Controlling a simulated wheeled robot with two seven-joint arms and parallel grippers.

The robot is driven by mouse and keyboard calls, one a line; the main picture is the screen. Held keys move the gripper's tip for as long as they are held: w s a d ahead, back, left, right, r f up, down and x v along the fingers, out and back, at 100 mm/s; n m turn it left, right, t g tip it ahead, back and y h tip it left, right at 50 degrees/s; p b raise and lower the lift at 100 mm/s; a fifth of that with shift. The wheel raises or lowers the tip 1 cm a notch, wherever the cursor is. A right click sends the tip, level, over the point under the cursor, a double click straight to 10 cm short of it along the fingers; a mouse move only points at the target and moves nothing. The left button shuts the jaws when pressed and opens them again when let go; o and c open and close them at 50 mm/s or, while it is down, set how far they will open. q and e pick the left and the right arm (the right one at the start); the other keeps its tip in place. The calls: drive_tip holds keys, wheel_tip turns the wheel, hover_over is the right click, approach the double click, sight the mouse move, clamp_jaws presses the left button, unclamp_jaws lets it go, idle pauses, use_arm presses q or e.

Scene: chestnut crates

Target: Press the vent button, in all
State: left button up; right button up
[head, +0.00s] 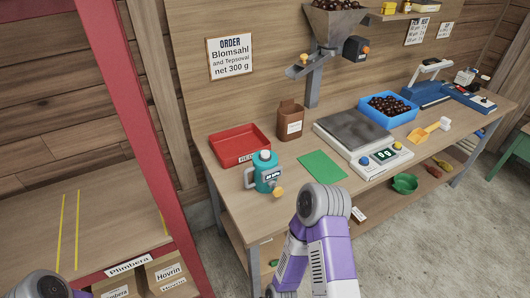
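I cannot make out a button marked vent. At the far right end of the workbench (222,167) a blue device (484,104) carries small knobs or buttons, too small to read. Next to it is another blue device (431,95) with a raised grey arm. The scale (375,178) has a blue button and a yellow button beside a display that appears to read 0 g. My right arm rises at the bottom centre in front of the bench, and a bit of my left arm shows at the bottom left. Neither gripper can be seen.
A hopper (337,27) stands behind. A red-framed rack (123,95) is at left; open floor lies at right.

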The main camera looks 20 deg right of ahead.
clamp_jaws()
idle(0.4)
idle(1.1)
